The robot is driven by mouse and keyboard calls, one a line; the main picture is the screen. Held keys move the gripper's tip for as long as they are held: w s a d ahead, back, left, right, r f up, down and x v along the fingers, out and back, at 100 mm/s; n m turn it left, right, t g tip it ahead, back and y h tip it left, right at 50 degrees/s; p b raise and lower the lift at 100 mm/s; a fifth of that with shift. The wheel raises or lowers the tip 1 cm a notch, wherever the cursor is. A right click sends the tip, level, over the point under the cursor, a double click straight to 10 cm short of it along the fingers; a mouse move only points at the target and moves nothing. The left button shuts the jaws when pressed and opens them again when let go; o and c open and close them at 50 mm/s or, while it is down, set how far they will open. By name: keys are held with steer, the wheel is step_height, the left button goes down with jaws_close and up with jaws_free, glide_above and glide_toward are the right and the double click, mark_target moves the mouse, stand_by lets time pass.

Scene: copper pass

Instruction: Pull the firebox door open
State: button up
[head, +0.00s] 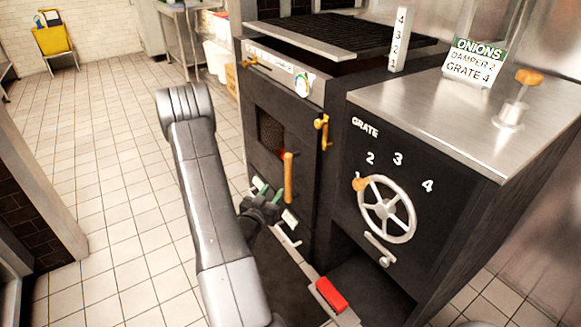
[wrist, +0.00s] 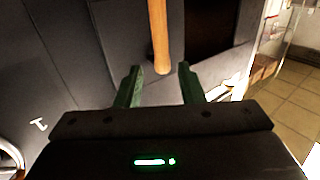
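The firebox door (head: 262,172) is a dark panel with a small window that glows faintly orange; it looks shut against the stove front. An upright wooden handle (head: 289,178) stands out from it. My gripper (head: 269,193) is at the handle's lower end, in front of the door. In the wrist view my gripper (wrist: 160,68) has its two green fingers apart, with nothing held. The lower end of the wooden handle (wrist: 159,38) shows between the fingertips; whether it lies within their reach in depth I cannot tell.
A brass latch (head: 322,133) sits at the door's right. The grate handwheel (head: 387,209) is on the dark panel further right. A red block (head: 331,294) lies low in front. A wooden knob (head: 529,77) and an onions sign (head: 472,62) stand on the steel top. The tiled floor (head: 110,200) at left is clear.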

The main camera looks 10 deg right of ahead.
mark_target(287, 170)
steer(key=b+x, duration=0.1)
steer(key=x, duration=1.2)
steer(key=shift+w+d, duration=0.1)
steer(key=shift+d, duration=0.05)
jaws_close()
